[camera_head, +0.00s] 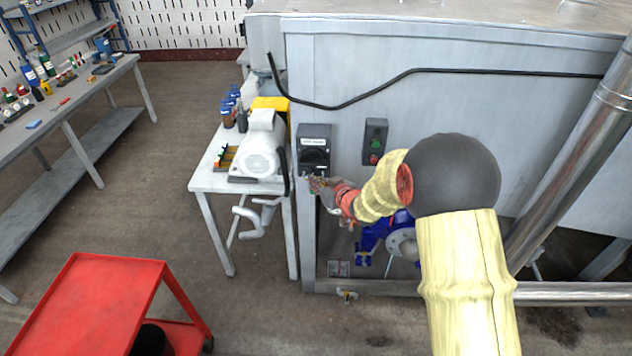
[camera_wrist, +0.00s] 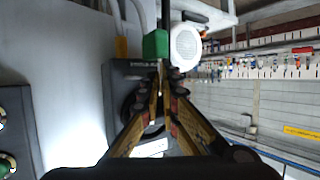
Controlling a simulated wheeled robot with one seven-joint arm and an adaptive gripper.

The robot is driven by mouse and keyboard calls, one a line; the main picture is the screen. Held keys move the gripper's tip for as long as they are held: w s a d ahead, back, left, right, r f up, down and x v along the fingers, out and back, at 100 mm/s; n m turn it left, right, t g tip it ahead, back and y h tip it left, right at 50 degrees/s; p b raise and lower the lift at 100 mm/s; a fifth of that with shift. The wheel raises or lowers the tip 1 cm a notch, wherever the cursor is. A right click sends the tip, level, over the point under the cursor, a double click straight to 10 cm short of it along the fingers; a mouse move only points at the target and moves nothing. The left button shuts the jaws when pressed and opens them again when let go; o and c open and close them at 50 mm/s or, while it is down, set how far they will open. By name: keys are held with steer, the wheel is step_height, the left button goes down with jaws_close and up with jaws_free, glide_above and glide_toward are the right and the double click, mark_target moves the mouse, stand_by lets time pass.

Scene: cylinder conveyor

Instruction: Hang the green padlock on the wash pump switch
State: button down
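The wash pump switch (camera_head: 314,147) is a dark grey box with a black rotary knob, on the left end of the grey machine panel. In the wrist view, which looks upside down, the same switch (camera_wrist: 118,82) lies behind my fingers. The green padlock (camera_wrist: 155,44) is at my fingertips, its body past the edge of the switch box. My gripper (camera_wrist: 160,76) has its fingers drawn together and appears shut on the padlock. The shackle is hard to make out; I cannot tell whether it passes through the switch. In the head view my gripper (camera_head: 318,185) is just below the switch; the padlock is not distinguishable there.
A start-stop button box (camera_head: 375,142) is right of the switch. A white motor (camera_head: 260,155) stands on a small white table (camera_head: 208,178) to the left. A black cable (camera_head: 440,70) runs along the panel. A red cart (camera_head: 95,300) stands front left, with open floor behind it.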

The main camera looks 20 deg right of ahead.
steer(key=shift+f, duration=0.25)
steer(key=shift+f+b, duration=0.55)
steer(key=shift+f, duration=0.3)
steer(key=c, duration=2.5)
jaws_free()
steer(key=shift+r, duration=0.2)
steer(key=o, duration=0.5)
steer(key=shift+o, duration=0.2)
steer(key=shift+r, duration=0.1)
steer(key=v, duration=1.2)
